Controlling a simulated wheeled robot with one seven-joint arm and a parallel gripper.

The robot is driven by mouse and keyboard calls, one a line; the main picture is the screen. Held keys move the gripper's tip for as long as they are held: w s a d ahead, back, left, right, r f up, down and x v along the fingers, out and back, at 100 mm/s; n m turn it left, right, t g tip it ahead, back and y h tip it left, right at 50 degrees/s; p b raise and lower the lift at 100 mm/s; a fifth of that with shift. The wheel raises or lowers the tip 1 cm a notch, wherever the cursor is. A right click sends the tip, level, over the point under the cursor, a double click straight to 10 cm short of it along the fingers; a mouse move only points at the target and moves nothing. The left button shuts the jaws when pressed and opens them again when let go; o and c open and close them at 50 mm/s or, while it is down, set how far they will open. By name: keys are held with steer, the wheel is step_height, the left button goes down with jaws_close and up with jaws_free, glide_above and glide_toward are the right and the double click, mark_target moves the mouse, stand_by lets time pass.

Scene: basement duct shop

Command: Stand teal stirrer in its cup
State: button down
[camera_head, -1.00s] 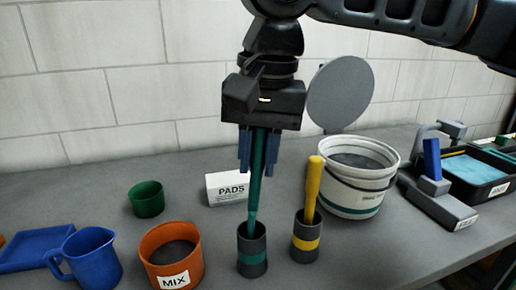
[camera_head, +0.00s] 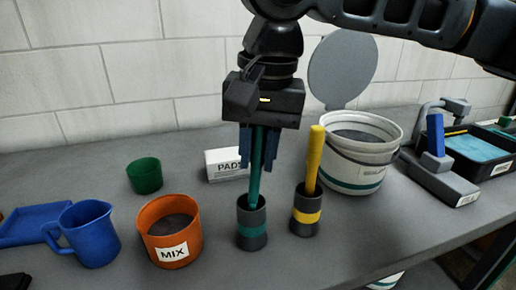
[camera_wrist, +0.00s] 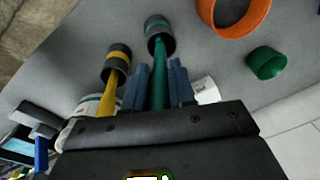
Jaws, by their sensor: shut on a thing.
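The teal stirrer (camera_head: 256,172) is upright, with its upper part between the blue fingers of my gripper (camera_head: 258,150). My gripper is shut on it above the grey cup with a teal band (camera_head: 252,230). The stirrer's lower end is inside that cup's mouth; how deep it reaches is hidden by the cup wall. In the wrist view the stirrer (camera_wrist: 159,75) runs from between the fingers (camera_wrist: 161,88) into the teal-banded cup (camera_wrist: 160,38).
A yellow stirrer (camera_head: 315,160) leans in a yellow-banded cup (camera_head: 305,215) close on the right. An orange MIX pot (camera_head: 170,235) stands left, with a green cup (camera_head: 145,175) behind. A PADS box (camera_head: 226,165) and white bucket (camera_head: 360,165) are behind.

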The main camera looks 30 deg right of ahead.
steer(key=c, duration=0.9)
jaws_free()
steer(key=shift+o, duration=0.2)
steer(key=r, duration=0.5)
steer(key=s+r, duration=0.1)
steer(key=r, duration=0.1)
steer(key=shift+d+r+p, duration=0.1)
steer(key=shift+r+p, duration=0.2)
steer(key=shift+r, duration=0.05)
